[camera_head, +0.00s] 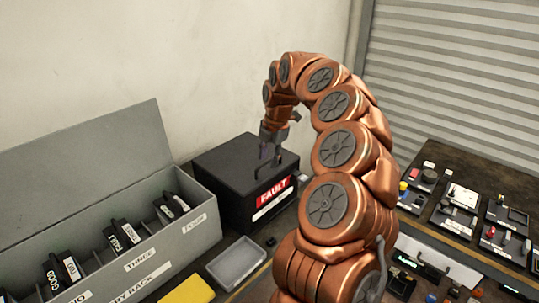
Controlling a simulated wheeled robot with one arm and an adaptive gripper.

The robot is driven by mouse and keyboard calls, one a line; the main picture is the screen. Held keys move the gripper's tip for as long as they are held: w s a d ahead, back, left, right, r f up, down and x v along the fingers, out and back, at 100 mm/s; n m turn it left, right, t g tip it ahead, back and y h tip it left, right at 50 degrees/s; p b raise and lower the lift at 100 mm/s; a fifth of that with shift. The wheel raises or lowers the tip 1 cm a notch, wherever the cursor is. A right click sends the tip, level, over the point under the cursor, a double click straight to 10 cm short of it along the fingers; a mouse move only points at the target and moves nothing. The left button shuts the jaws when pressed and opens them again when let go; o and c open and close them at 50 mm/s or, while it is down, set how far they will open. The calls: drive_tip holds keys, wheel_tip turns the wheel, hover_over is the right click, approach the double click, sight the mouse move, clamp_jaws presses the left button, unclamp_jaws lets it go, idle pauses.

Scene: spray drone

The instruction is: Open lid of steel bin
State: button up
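The steel bin (236,189) is a black box with a red FAULT label and a white strip below it on its front. It stands against the wall at the middle of the view. Its flat lid appears closed, with what looks like a thin handle near its right front part. My gripper (270,155) points down at the lid, right by that handle. The fingers are small and dark against the lid, so I cannot tell whether they are open, shut or touching the handle.
A grey rack (150,262) with a raised lid holds several black labelled packs to the left. A grey tray (237,262) and a yellow item (187,290) lie in front. My arm arches over the middle. A bench (452,157) with small devices stands at right, before a shutter.

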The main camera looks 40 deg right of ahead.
clamp_jaws()
idle(0.3)
idle(0.4)
